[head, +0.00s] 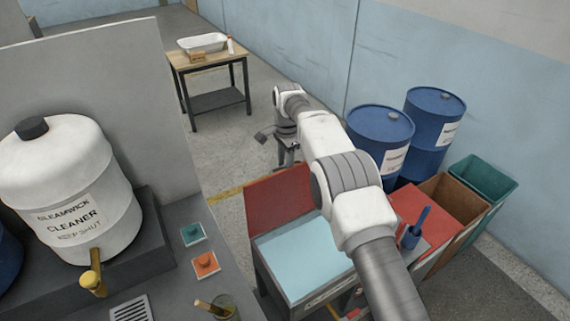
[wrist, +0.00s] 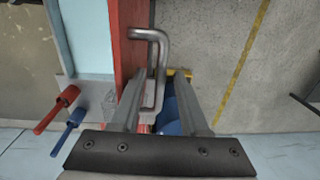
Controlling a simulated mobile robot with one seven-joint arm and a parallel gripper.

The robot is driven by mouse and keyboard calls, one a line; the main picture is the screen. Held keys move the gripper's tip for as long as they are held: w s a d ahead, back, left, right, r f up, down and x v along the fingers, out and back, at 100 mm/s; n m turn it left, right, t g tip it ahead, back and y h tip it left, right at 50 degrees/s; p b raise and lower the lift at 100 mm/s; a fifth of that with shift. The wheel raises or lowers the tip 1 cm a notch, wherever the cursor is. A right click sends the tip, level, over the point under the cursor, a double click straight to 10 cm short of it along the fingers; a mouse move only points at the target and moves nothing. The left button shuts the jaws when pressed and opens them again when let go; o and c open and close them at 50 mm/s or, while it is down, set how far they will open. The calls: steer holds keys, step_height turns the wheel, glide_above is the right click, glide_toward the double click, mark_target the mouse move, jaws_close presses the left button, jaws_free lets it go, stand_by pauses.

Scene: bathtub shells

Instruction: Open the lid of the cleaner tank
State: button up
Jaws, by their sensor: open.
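A low tank with a pale blue inside (head: 305,262) stands in the middle of the head view; its front label is too small to read. Its red lid (head: 278,200) stands raised along the far-left side. In the wrist view the lid (wrist: 130,35) shows nearly edge-on, beside the pale blue inside (wrist: 82,35). A bent grey metal handle (wrist: 163,50) juts from the lid's side. My gripper (wrist: 158,80) is open, its two fingers either side of the handle's lower part; contact cannot be told. In the head view my gripper (head: 287,150) hangs beyond the lid, small and partly hidden.
A white tank (head: 75,205) labelled cleaner, keep shut, stands on the left counter. Blue drums (head: 380,135) and open bins (head: 485,178) stand right. A blue-handled tool (head: 418,220) stands beside the low tank. A wooden table (head: 210,62) is behind; floor between is clear.

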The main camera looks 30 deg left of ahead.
steer(key=shift+r, duration=0.15)
step_height(320, 180, up, 12)
steer(key=shift+s+d, duration=0.2)
steer(key=shift+d, duration=0.15)
stand_by(0.5)
steer(key=w+d+r+n+t+b, duration=0.1)
steer(key=w+d+r+b, duration=0.15)
steer(key=d+r, duration=1)
steer(key=s+d+r+n+t+b, duration=0.1)
steer(key=s+d+r, duration=0.15)
steer(key=d, duration=0.55)
steer(key=s+d+r+n+t+b, duration=0.1)
steer(key=s+d+r, duration=0.15)
steer(key=d, duration=0.65)
steer(key=s+d+f+n+t+b, duration=0.1)
steer(key=s+d+f, duration=0.2)
steer(key=s+d, duration=0.95)
steer(key=s+d+f+n+b, duration=0.1)
steer(key=s+d+f, duration=0.1)
steer(key=s+f, duration=0.2)
steer(key=s+d+f+n+t+b, duration=0.1)
steer(key=s+d+f, duration=0.2)
steer(key=s, duration=0.6)
step_height(320, 180, down, 2)
steer(key=shift+s+d+f+h, duration=0.15)
steer(key=shift+d+f+h, duration=0.1)
steer(key=shift+h, duration=0.05)
